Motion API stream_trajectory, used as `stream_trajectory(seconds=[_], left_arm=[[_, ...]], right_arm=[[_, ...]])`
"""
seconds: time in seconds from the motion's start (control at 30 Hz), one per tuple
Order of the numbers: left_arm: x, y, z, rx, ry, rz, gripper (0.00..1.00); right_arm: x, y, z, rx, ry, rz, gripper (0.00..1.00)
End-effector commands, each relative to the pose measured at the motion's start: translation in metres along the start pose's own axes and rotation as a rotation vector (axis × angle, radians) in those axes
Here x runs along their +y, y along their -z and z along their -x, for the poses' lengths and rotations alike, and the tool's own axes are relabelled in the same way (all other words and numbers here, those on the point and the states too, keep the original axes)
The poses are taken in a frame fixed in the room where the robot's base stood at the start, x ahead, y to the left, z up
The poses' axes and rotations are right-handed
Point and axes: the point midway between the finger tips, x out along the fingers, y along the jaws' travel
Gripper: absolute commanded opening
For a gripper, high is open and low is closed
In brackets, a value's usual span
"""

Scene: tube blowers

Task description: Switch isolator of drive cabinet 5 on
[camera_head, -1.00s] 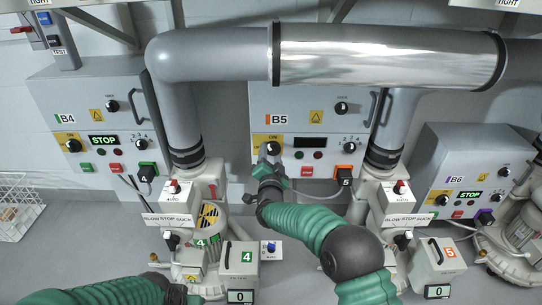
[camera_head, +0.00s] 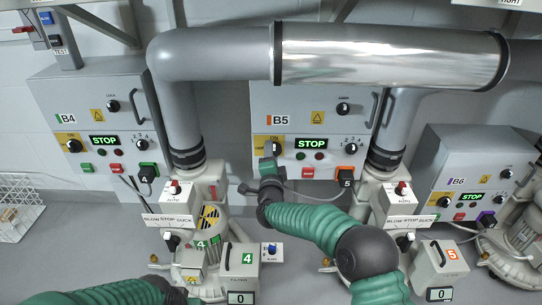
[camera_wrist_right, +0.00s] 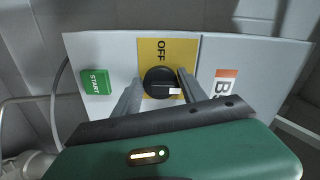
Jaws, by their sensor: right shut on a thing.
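Drive cabinet B5 (camera_head: 300,105) hangs in the middle of the head view, its display (camera_head: 309,143) lit green with STOP. Its isolator is a black rotary knob (camera_wrist_right: 160,83) on a yellow plate (camera_wrist_right: 158,50); OFF is readable in the right wrist view, and the plate's lower part is hidden. The knob's pale mark points right in that view. My right gripper (camera_head: 272,157) is at the isolator, shut on the knob, with one finger on each side (camera_wrist_right: 160,92). My left arm shows at the bottom left of the head view; its gripper is out of frame.
Cabinet B4 (camera_head: 85,90) is on the left with STOP lit, and cabinet B6 (camera_head: 465,160) on the right likewise. A thick grey pipe (camera_head: 205,55) runs above. Blowers with filter boxes (camera_head: 240,262) stand below. A green START button (camera_wrist_right: 96,82) sits beside the isolator.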

Motion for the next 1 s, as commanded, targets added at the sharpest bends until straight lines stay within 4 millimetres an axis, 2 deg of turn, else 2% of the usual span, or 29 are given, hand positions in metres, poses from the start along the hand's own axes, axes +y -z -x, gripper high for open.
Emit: stream_trajectory(seconds=[0.03,0.3,0.33,0.5,0.8,0.87,1.0], left_arm=[[0.000,0.000,-0.001,0.000,0.000,0.000,0.00],[0.000,0.000,-0.001,0.000,0.000,0.000,0.00],[0.000,0.000,-0.001,0.000,0.000,0.000,0.00],[0.000,0.000,-0.001,0.000,0.000,0.000,0.00],[0.000,0.001,0.003,0.000,0.000,0.000,0.00],[0.000,0.002,0.007,0.000,0.000,0.000,0.00],[0.000,0.005,0.023,0.000,0.000,0.000,0.00]], right_arm=[[0.008,-0.001,0.001,-0.002,-0.015,-0.002,0.09],[0.009,-0.001,0.001,-0.002,-0.016,-0.001,0.09],[0.009,-0.001,0.001,-0.002,-0.016,-0.001,0.51],[0.007,0.000,0.001,-0.001,-0.012,-0.001,0.70],[0.002,-0.001,0.004,-0.001,-0.007,0.001,0.70],[0.000,0.000,0.011,-0.001,-0.006,0.002,0.70],[-0.004,0.000,0.040,-0.004,-0.007,0.003,0.70]])
